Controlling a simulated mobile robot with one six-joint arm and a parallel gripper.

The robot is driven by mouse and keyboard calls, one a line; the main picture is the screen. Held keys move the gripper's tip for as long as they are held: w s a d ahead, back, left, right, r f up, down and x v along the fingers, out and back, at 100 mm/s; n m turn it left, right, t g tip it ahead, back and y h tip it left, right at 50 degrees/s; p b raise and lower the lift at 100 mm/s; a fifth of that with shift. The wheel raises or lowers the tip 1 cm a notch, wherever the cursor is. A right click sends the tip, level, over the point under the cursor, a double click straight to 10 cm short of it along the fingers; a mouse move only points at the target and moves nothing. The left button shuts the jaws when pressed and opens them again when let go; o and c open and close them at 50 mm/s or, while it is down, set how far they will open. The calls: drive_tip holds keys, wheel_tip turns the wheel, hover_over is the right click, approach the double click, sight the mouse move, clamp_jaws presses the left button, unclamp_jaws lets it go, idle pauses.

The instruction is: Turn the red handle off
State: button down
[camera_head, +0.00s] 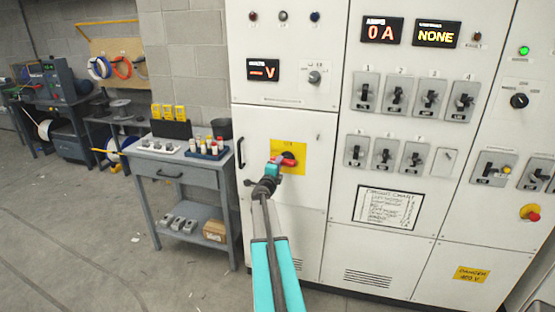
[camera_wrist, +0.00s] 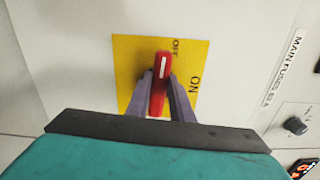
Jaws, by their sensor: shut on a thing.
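The red handle (camera_head: 289,161) sits on a yellow plate (camera_head: 296,171) on the white cabinet's door, and in the head view it lies roughly level. In the wrist view the red handle (camera_wrist: 161,69) has a white mark and stands about upright in the picture. The yellow plate (camera_wrist: 130,65) there has OFF near its top edge and ON to the right of the handle. My gripper (camera_head: 278,164) is shut on the handle, with one grey finger on each side in the wrist view (camera_wrist: 160,90).
The cabinet carries switches (camera_head: 398,98), a dark door handle (camera_head: 240,154) and a red 0 A display (camera_head: 381,31). A grey workbench (camera_head: 182,169) with small parts stands close on the left. Open floor (camera_head: 70,230) lies at the lower left.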

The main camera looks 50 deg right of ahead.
drive_tip(key=shift+s+d+r+n+p, duration=0.15)
drive_tip(key=shift+d+r+n+p, duration=0.1)
drive_tip(key=shift+n+p, duration=0.3)
drive_tip(key=c, duration=1.6)
unclamp_jaws()
drive_tip(key=shift+f, duration=0.1)
drive_tip(key=shift+o, duration=0.2)
drive_tip(key=shift+a+f, duration=0.1)
drive_tip(key=shift+f, duration=0.1)
drive_tip(key=shift+a, duration=0.1)
drive_tip(key=b+v, duration=0.3)
drive_tip(key=v, duration=1)
drive_tip(key=shift+a, duration=0.25)
drive_tip(key=shift+s+f, duration=0.1)
